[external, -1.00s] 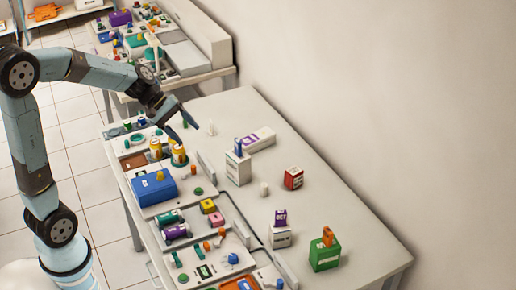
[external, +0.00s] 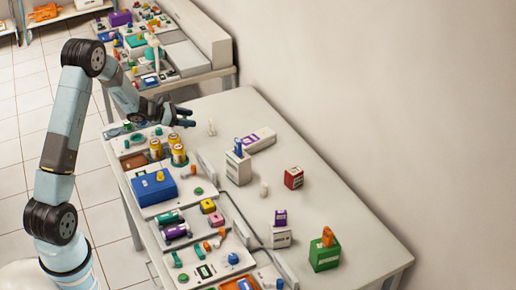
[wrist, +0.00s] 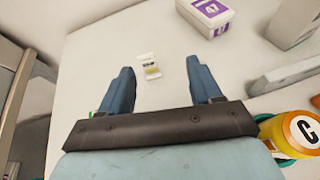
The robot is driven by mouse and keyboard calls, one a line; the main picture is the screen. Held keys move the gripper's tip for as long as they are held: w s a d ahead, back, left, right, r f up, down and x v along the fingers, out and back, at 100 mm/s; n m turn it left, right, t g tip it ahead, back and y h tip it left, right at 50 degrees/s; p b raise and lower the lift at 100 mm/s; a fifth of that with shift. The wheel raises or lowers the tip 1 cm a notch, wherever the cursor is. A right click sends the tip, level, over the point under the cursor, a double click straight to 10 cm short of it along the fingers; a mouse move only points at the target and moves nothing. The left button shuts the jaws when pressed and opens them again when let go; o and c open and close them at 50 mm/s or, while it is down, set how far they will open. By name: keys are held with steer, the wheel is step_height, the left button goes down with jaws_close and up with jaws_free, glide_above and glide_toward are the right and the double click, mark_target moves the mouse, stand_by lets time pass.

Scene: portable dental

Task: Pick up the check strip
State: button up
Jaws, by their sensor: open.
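In the external view a small white piece (external: 211,128) at the far end of the table appears to be the same thing. My gripper (external: 188,116) is left of it there, pointing right. In the wrist view my gripper (wrist: 157,67) is open and empty, its two blue fingers apart. The strip shows between the fingertips, but I cannot tell how far below or beyond them it is.
A white box with a purple label (wrist: 208,12) lies right of the strip. Yellow cylinders (external: 178,154) stand on the near side, and one marked C (wrist: 296,133) is close on the right. A blue box (external: 154,188) is farther along. The table around the strip is clear.

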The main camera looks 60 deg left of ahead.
mark_target(211, 127)
steer(key=a+f, duration=0.1)
steer(key=a+f+n, duration=0.1)
steer(key=shift+a+f+y, duration=0.2)
steer(key=shift+a+y, duration=0.1)
steer(key=shift+a, duration=0.05)
steer(key=x, duration=1.3)
steer(key=shift+w, duration=0.15)
steer(key=shift+c, duration=0.2)
steer(key=c, duration=1)
steer(key=shift+r, duration=0.15)
